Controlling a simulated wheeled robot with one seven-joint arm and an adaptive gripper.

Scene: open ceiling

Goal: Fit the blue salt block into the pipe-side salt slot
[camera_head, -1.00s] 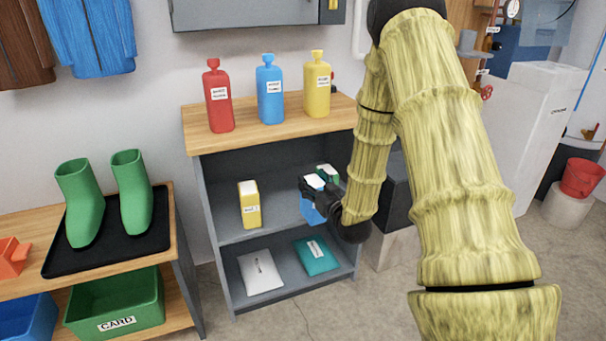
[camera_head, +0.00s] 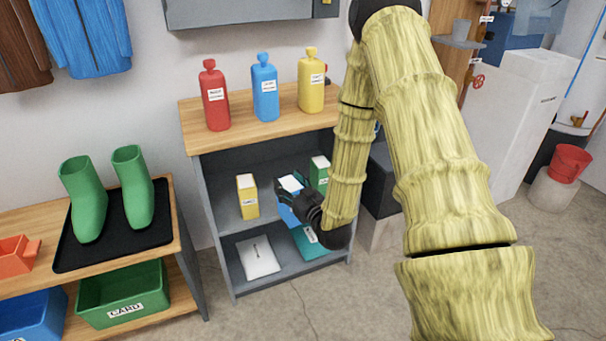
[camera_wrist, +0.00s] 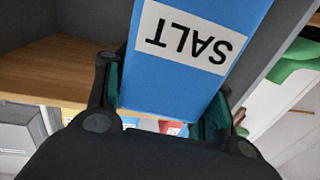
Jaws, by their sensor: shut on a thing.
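The blue salt block (camera_head: 289,184) is a box with a white top. In the wrist view the blue salt block (camera_wrist: 180,85) carries a white label reading SALT, upside down, and sits between my two fingers. My gripper (camera_head: 294,202) is shut on it, in front of the shelf unit's middle compartment. A yellow block (camera_head: 247,198) and a green block (camera_head: 319,172) stand on the middle shelf to its left and right. The pipe-side salt slot cannot be made out in either view.
Red (camera_head: 215,95), blue (camera_head: 265,88) and yellow bottles (camera_head: 311,82) stand on the wooden top (camera_head: 190,121) above. A white packet (camera_head: 259,258) and a teal packet (camera_head: 314,243) lie on the bottom shelf. A dark box (camera_head: 381,182) stands right of the shelf unit.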

